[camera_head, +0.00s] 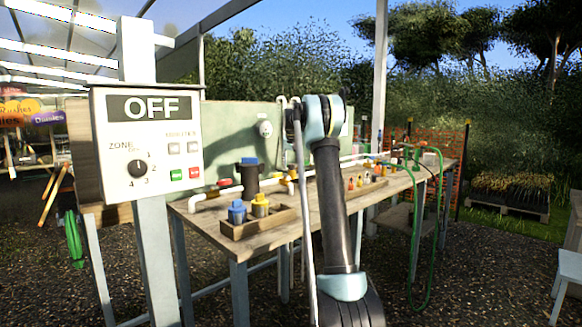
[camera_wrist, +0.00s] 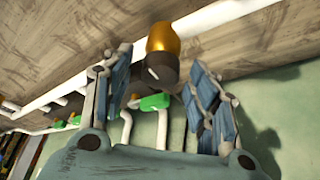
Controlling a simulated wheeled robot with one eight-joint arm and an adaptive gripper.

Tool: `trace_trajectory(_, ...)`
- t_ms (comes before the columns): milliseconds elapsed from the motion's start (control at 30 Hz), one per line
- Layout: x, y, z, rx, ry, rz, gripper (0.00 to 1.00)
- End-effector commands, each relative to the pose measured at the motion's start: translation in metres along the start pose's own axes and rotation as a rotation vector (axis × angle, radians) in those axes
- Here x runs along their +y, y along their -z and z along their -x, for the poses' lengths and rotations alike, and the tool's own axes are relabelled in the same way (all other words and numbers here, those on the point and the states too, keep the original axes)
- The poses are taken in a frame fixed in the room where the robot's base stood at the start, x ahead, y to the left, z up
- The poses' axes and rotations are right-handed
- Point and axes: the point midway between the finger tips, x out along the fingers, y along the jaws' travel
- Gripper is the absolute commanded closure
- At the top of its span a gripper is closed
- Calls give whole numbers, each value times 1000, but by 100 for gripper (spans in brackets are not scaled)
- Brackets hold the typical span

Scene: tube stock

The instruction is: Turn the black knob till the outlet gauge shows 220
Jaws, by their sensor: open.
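In the wrist view, my gripper (camera_wrist: 158,98) is open, with one blue-grey padded finger on each side. A dark knob-like part (camera_wrist: 158,68) joined to a brass-coloured body (camera_wrist: 164,40) shows between and beyond the fingers. I cannot tell whether a finger touches it. A green handle (camera_wrist: 155,102) is just below it in the picture. In the head view, my arm hides my gripper and that part. A small round white dial (camera_head: 265,128) on the green backboard may be a gauge; its reading is too small to make out.
A control box (camera_head: 150,145) reading OFF, with a black zone dial (camera_head: 138,168), stands on a post at the left. The wooden bench (camera_head: 240,250) carries white pipes, a wooden tray (camera_head: 258,222) with blue and yellow fittings, and a dark cylinder (camera_head: 250,178). A green hose (camera_head: 412,250) hangs at the right.

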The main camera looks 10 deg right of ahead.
Motion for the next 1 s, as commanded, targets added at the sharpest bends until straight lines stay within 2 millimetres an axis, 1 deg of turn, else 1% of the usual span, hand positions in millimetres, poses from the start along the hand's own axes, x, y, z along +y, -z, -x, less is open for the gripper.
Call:
trace_trajectory(33,0,0,0,0,0,0,49)
trace_trajectory(67,0,0,0,0,0,0,56)
trace_trajectory(100,0,0,0,0,0,0,65)
trace_trajectory(167,0,0,0,0,0,0,78)
trace_trajectory(200,0,0,0,0,0,0,87)
trace_trajectory(233,0,0,0,0,0,0,90)
trace_trajectory(300,0,0,0,0,0,0,90)
trace_trajectory(333,-5,-1,0,0,1,0,90)
trace_trajectory(633,-1,0,0,0,24,53,90)
trace_trajectory(767,0,0,0,0,53,121,90)
trace_trajectory(1000,2,0,0,0,121,289,90)
